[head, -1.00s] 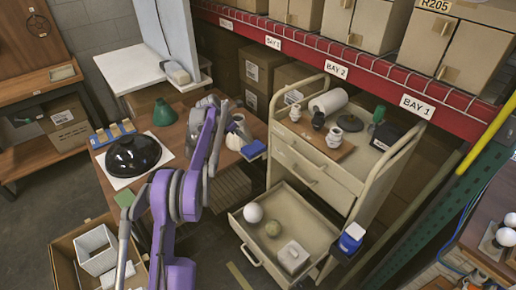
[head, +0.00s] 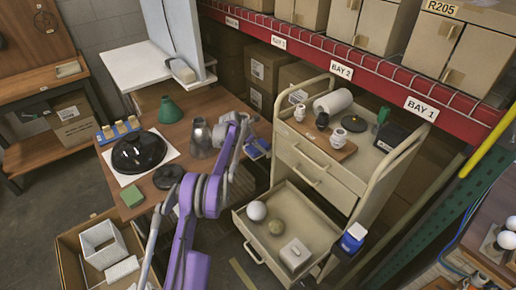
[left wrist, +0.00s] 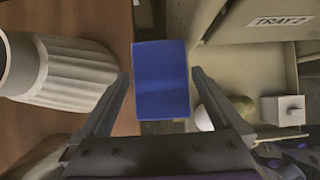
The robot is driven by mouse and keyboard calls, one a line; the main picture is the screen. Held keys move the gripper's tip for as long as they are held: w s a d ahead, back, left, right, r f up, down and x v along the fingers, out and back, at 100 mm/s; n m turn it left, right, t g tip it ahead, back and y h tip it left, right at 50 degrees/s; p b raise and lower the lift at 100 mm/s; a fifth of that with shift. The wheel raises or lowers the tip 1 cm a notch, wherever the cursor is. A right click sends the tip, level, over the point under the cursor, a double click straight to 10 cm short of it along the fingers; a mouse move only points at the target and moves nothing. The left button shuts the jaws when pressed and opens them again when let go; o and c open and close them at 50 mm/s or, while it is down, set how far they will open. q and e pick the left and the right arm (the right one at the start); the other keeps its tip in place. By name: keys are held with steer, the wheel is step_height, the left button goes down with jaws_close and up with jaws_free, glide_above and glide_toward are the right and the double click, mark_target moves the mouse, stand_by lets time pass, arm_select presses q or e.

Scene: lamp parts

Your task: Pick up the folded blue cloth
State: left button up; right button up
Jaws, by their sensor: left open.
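The folded blue cloth (head: 258,147) is at the right edge of the brown table, partly hidden by my left arm in the head view. In the left wrist view the cloth (left wrist: 162,95) is a flat blue rectangle, and it appears to reach past the table edge. My left gripper (left wrist: 160,78) is open, with one finger to each side of the cloth in that view. Gaps show between fingers and cloth. How far the fingertips are above it I cannot tell. My right gripper is not in view.
A grey ribbed shade (left wrist: 70,72) stands close to the left finger in the wrist view. The beige cart (head: 335,175) with an open drawer (head: 270,243) is to the right. A black dome (head: 140,150) and a green cone (head: 170,110) are on the table (head: 190,102).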

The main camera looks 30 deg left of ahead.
arm_select(q)
steer(key=shift+s, duration=0.15)
steer(key=shift+c, duration=0.6)
steer(key=c, duration=1)
steer(key=shift+o, duration=0.2)
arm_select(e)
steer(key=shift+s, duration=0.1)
arm_select(q)
steer(key=shift+r, duration=0.45)
steer(key=shift+s+a+r+b, duration=0.1)
steer(key=shift+s+r+b, duration=0.1)
steer(key=shift+r, duration=0.45)
steer(key=shift+s+a+r+b, duration=0.1)
steer(key=shift+s+r, duration=0.05)
steer(key=shift+r, duration=0.45)
steer(key=s+a+b, duration=0.2)
steer(key=s+a, duration=0.1)
steer(key=s, duration=0.5)
steer(key=s+a+b, duration=0.1)
steer(key=s+a, duration=0.2)
steer(key=s, duration=0.5)
steer(key=shift+a+b, duration=0.2)
steer(key=shift+b, duration=0.15)
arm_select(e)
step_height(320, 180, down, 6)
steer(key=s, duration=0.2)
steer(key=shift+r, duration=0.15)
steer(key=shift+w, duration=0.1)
